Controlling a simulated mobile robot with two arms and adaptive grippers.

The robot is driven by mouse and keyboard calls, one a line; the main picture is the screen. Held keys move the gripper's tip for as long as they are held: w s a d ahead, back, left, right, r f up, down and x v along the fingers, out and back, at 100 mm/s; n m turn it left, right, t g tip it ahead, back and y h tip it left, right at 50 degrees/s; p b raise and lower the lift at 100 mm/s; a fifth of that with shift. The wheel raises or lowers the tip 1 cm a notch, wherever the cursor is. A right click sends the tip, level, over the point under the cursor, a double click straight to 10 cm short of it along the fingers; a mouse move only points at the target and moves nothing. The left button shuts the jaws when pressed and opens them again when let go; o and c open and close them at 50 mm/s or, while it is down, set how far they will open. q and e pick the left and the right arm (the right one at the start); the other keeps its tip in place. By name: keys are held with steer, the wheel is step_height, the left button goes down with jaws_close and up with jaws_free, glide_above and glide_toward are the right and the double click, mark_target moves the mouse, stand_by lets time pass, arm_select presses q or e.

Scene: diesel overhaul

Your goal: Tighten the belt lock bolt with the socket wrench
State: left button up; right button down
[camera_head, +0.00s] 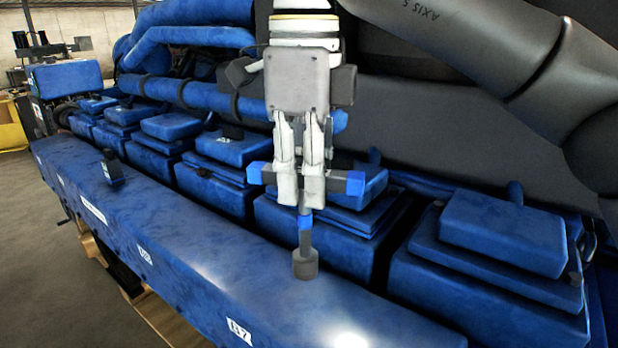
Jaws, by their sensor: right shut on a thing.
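My right gripper (304,180) hangs fingers-down in the middle of the head view. It is shut on the socket wrench (306,238), holding it at its T-shaped handle with blue ends. The wrench is upright, with a blue band on its shaft and a dark grey socket at the bottom. I cannot make out the belt lock bolt in this view. My left gripper does not show.
Blue block-shaped covers (505,232) line the engine behind the ledge. A small black part (112,168) stands on the ledge at the left. Thick blue pipes (190,38) run above. Wooden supports (150,305) lie below, and open floor (35,240) is at the left.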

steer(key=c, duration=2)
jaws_free()
steer(key=shift+c, duration=0.2)
jaws_close()
